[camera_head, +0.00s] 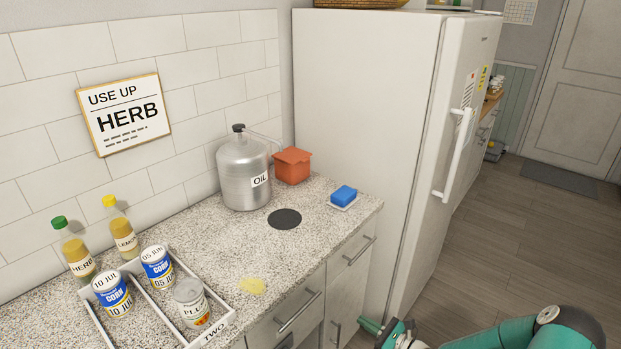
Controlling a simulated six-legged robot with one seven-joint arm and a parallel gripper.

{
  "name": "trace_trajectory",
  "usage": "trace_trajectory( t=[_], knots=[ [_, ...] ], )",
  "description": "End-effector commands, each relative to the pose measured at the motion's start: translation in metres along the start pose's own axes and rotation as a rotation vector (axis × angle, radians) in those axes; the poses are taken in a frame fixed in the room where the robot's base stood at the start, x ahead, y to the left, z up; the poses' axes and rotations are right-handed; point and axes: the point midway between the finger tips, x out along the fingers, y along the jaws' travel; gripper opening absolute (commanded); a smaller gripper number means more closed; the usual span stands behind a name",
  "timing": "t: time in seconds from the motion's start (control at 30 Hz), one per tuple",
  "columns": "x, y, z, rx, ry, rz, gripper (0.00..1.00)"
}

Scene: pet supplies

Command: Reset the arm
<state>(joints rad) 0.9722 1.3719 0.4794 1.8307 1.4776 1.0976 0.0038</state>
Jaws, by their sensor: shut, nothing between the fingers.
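My arm (480,335) is teal and shows at the bottom right, bent low in front of the counter and the fridge. Its end, my gripper (371,326), is at the bottom edge, close in front of the counter's drawer fronts in the picture. It is shut, with nothing held. Part of the wrist is cut off by the frame.
The speckled counter (315,215) holds an oil can (240,185), an orange box (292,165), a blue sponge (343,193), two bottles and a divided tray (222,317) with cans. A white fridge (365,110) stands right. The wooden floor (545,225) beyond is clear.

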Motion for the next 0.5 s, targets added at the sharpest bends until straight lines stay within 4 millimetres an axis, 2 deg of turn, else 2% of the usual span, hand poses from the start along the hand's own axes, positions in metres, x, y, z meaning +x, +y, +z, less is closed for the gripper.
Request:
trace_trajectory(
  t=[0.17,0.5],
  knots=[
    [0.006,0.011,0.025,-0.099,0.046,0.113,0.00],
    [0.010,0.058,0.102,-0.452,0.219,0.501,0.00]
  ],
)
